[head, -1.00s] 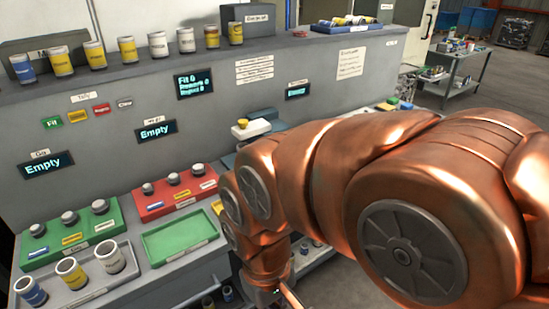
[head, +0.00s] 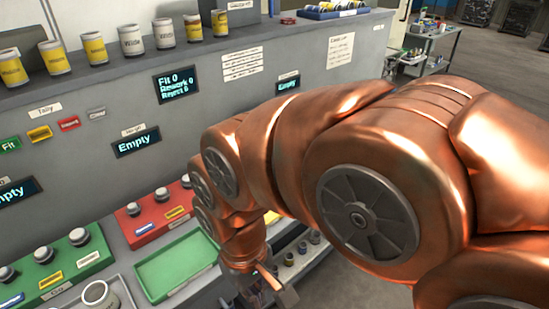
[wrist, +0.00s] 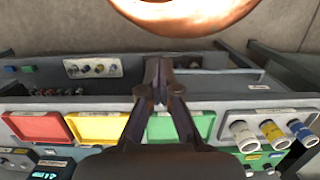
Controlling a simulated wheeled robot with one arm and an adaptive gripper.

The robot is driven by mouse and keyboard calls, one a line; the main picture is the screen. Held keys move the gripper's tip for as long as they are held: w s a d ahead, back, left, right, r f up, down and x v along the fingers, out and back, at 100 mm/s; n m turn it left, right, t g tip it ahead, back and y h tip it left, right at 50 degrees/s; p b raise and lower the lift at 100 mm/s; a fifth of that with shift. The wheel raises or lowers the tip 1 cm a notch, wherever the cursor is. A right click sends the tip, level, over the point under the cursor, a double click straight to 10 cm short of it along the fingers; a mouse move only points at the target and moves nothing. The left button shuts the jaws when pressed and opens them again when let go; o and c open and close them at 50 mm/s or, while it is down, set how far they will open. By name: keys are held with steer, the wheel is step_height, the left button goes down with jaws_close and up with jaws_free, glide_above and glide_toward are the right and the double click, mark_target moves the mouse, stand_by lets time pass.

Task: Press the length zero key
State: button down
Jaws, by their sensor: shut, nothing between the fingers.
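My gripper (head: 270,288) is low at the bottom of the head view, beyond the copper arm, in front of the bench. In the wrist view its fingers (wrist: 159,82) are together and empty, over the edge between the yellow and green trays. I cannot make out which key is the length zero key; the small labels are unreadable. Round grey-topped knobs stand on a red box (head: 150,236) and on a green box (head: 97,265) at the left of the head view. My arm hides part of the bench.
A green tray (head: 172,268) lies on the bench left of my gripper. Red (wrist: 38,128) and yellow (wrist: 97,128) trays show in the wrist view, with several cylinders (wrist: 272,132) at right. The grey panel bears small displays (head: 136,143) and a ledge of cans. Floor is free at far right.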

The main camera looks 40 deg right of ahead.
steer(key=w+d+r+m+t+y+p, duration=0.1)
steer(key=w+d+r+t+y, duration=0.1)
steer(key=w, duration=1.1)
steer(key=w+d+r+t+y+p, duration=0.1)
steer(key=w+r+t+y, duration=0.1)
steer(key=w, duration=1.1)
steer(key=w+d+f+m+t, duration=0.1)
steer(key=w+d+m+t, duration=0.15)
steer(key=w+d, duration=0.85)
steer(key=d+f+m+t+h, duration=0.1)
steer(key=d+f+m+t, duration=0.1)
steer(key=d, duration=1.3)
steer(key=w+d+f+m+t+h+p, duration=0.1)
steer(key=d+f, duration=0.3)
steer(key=d, duration=1.1)
steer(key=shift+m+t+h, duration=0.7)
steer(key=shift+m+t, duration=0.05)
